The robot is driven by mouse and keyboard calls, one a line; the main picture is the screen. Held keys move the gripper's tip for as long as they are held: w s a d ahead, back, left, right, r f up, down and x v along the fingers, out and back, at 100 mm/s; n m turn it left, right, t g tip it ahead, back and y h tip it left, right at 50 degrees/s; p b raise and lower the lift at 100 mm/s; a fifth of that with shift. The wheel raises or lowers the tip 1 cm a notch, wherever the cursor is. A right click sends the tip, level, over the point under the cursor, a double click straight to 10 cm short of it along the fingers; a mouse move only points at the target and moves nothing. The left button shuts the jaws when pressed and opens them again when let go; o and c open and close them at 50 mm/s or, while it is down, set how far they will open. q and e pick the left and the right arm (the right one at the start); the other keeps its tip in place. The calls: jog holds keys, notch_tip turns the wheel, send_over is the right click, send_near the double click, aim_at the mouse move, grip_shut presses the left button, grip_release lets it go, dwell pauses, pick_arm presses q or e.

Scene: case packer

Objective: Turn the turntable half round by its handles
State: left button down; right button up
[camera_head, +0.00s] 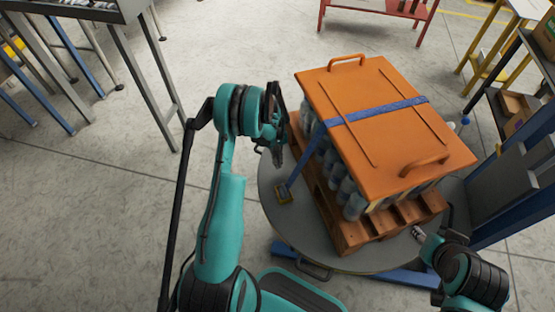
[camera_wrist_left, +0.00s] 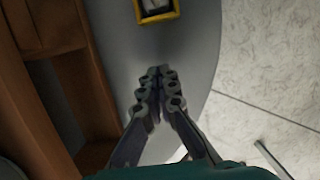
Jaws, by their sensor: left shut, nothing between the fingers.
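The turntable (camera_head: 305,245) is a round grey disc bearing a wooden pallet (camera_head: 350,238) with a strapped load. One turntable handle (camera_head: 314,271) shows at its near rim, with no gripper on it. My left gripper (camera_head: 277,155) is over the disc's left side, beside the load. In the left wrist view its fingers (camera_wrist_left: 157,85) are closed together and empty above the grey disc (camera_wrist_left: 185,50). A thin grey bar (camera_wrist_left: 272,158) shows beyond the rim there; I cannot tell whether it is a handle.
The load has an orange cover (camera_head: 380,120) with two handles on top and a blue strap (camera_head: 375,110). A yellow-edged block (camera_head: 283,194) lies on the disc. A grey-legged table (camera_head: 130,60) stands at upper left, and shelving (camera_head: 510,110) at right. The left floor is clear.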

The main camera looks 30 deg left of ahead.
aim_at(282, 178)
pick_arm(q)
jog(key=b+x, duration=0.1)
jog(key=x, duration=0.3)
jog(key=shift+f, duration=0.15)
jog(key=shift+s+d+b, duration=0.75)
jog(key=shift+s+d, duration=0.35)
jog(key=shift+d, duration=0.1)
jog(key=shift+s+d, duration=0.25)
jog(key=shift+d, duration=0.05)
jog(key=shift+d, duration=0.1)
